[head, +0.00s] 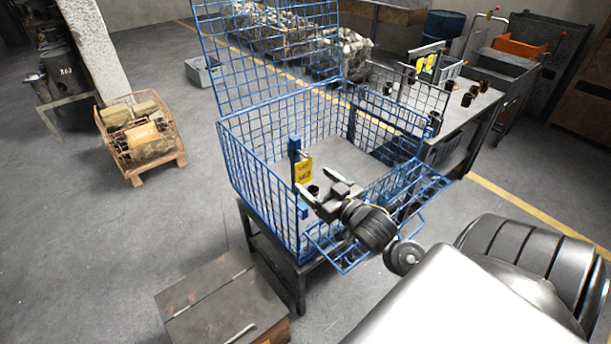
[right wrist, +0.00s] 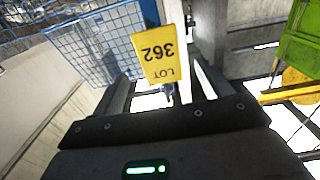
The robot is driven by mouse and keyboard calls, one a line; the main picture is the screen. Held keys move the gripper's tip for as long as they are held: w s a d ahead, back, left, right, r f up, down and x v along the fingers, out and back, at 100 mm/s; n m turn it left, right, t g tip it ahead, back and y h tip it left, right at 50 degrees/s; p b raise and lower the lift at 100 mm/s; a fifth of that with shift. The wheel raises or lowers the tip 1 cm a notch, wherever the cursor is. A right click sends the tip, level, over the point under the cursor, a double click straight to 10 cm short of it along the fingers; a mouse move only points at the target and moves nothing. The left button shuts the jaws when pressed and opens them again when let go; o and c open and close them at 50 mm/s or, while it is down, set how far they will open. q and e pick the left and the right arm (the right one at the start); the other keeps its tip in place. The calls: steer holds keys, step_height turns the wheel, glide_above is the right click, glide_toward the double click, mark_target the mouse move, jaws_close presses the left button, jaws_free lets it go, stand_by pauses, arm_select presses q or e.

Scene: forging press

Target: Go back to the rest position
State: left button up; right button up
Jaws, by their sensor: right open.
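My right gripper (head: 318,184) is open in the head view, reaching over the dropped front flap of a blue wire basket (head: 262,185). A yellow tag (head: 303,170) hangs at a blue post (head: 294,150) inside the basket, just beyond the fingertips. In the right wrist view the tag (right wrist: 160,62), marked LOT 362, appears between the open fingers of my right gripper (right wrist: 165,88). I cannot tell whether a finger touches it. My left gripper is not in view.
The basket stands on a dark table (head: 262,245); its mesh walls and raised lid (head: 265,50) surround the gripper. A brown box (head: 225,305) is below left. A side bench (head: 475,115) holds dark parts. The floor at left is largely clear around a crate (head: 140,135).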

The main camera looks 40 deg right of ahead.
steer(key=shift+s+b, duration=0.35)
steer(key=shift+s, duration=1.45)
